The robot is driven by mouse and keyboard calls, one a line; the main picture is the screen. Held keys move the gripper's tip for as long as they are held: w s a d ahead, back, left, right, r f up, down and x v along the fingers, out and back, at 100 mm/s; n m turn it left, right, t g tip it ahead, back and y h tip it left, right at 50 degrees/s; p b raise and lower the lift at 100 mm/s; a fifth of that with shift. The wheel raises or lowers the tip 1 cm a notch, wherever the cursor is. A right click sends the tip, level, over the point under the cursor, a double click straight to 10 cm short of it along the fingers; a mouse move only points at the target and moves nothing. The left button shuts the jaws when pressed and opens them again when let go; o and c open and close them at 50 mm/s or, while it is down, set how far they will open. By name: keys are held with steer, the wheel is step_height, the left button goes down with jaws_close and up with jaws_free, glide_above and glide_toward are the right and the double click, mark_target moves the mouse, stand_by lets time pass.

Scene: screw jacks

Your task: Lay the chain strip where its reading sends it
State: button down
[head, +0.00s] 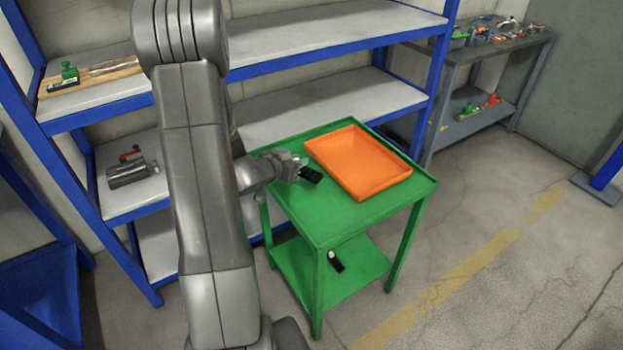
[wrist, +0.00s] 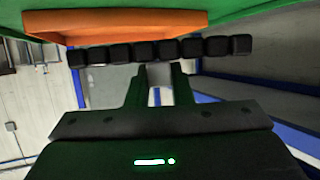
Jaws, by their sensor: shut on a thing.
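My gripper (head: 298,168) is above the left part of the green cart's top (head: 325,233), just left of the orange tray (head: 366,190). In the wrist view my gripper (wrist: 160,72) is shut on the chain strip (wrist: 172,50), a row of several black blocks extending to both sides of the fingers. In the head view only a short dark part of the chain strip (head: 311,175) shows. The orange tray's wall (wrist: 120,27) runs beside the strip in the wrist view. The tray looks empty. No reading on the strip is legible.
A small black and white object (head: 335,262) lies on the cart's lower shelf. A blue and grey rack (head: 290,45) stands behind, holding a wooden board (head: 110,72) and a grey cylinder with a red handle (head: 128,172). A cluttered workbench (head: 490,45) stands back right. Floor at right is clear.

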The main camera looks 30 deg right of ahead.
mark_target(298, 187)
steer(key=shift+f+b, duration=0.6)
steer(key=shift+f, duration=2.5)
steer(key=shift+f, duration=0.1)
steer(key=c, duration=1.3)
jaws_free()
steer(key=shift+s+a+r, duration=0.1)
steer(key=shift+a+r, duration=0.1)
steer(key=p+v, duration=0.1)
steer(key=v, duration=1)
steer(key=shift+s+a, duration=0.2)
